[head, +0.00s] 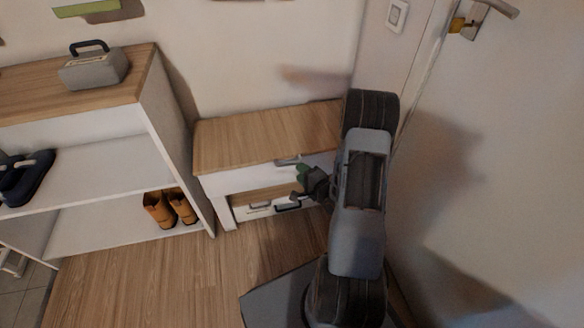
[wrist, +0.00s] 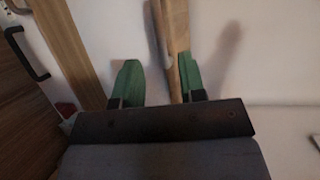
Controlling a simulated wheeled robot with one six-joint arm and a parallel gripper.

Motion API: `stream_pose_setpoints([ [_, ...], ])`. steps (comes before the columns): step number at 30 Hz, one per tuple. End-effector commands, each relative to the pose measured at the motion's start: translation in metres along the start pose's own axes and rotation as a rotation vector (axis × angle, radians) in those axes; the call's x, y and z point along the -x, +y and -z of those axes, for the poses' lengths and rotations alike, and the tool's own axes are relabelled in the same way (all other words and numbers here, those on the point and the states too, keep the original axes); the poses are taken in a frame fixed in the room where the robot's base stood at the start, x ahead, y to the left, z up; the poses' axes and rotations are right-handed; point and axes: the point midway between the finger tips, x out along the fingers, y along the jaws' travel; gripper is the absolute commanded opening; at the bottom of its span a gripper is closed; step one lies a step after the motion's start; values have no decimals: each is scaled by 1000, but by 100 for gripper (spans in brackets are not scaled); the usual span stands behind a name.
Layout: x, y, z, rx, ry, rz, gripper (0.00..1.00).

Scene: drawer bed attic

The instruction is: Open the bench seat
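The bench has a wood-topped seat (head: 255,137) that lies flat and closed on a white body against the wall. A small grey handle (head: 287,161) sits at the seat's front edge. My gripper (head: 303,174) is at the bench front, just below and right of that handle. In the wrist view its green fingers (wrist: 158,75) stand apart. A narrow wooden strip (wrist: 170,40) shows between them, close to the right finger; I cannot tell whether it touches. My arm hides the bench's right end.
A shelf unit (head: 180,140) with brown boots (head: 160,210) and a grey box (head: 93,70) stands left. A door (head: 490,150) is close on the right. Floor at front left is clear.

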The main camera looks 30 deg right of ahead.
Motion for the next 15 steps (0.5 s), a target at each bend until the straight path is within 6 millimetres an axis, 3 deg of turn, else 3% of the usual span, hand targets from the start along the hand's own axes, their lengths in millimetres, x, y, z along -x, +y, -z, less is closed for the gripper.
stream_pose_setpoints([
  [6, -37, 2, -1, 2, -3, 2, 38],
  [15, -61, 1, 0, 1, 0, -1, 38],
])
